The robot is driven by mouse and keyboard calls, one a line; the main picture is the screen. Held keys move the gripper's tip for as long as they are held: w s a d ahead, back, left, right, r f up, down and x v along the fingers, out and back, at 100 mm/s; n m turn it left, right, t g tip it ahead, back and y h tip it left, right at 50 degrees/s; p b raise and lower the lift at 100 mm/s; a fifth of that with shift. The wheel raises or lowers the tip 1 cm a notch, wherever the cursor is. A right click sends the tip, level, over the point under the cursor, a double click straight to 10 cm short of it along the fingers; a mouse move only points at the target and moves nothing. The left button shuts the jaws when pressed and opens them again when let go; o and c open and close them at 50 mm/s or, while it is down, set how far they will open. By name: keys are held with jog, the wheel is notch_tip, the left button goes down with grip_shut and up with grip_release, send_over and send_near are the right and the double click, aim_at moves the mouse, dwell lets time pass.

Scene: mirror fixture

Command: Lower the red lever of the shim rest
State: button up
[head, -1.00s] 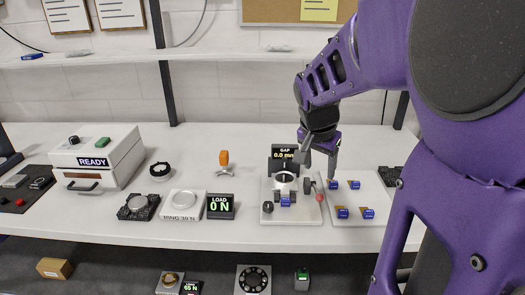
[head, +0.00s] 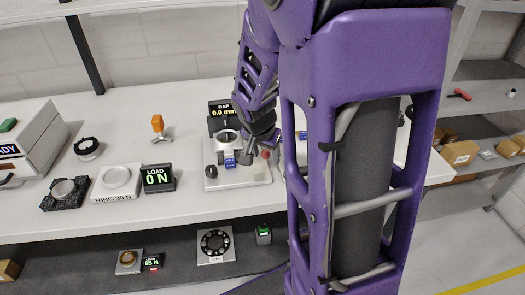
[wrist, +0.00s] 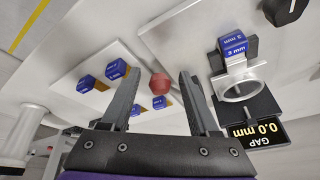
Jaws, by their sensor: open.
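The shim rest is a pale plate (head: 232,182) with a ring-shaped seat (head: 228,137) and a display (head: 222,112) reading GAP 0.0 mm. The red lever's ball knob (head: 265,154) is at its right side. In the wrist view the red knob (wrist: 159,85) appears between the two fingers of my open gripper (wrist: 161,77). My gripper (head: 262,147) is just above the plate's right side, and contact with the knob cannot be made out. The lever's rod is mostly hidden. A blue shim block (wrist: 233,45) sits by the seat.
A tray (wrist: 98,48) with several blue shim blocks lies beside the rest, mostly behind my arm in the head view. A load display (head: 158,178) reading 0 N and a ring block (head: 117,182) stand left. A black knob (head: 211,172) is at the plate's front left.

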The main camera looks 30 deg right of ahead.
jog(key=shift+c, duration=0.2)
grip_shut()
dwell(1.4)
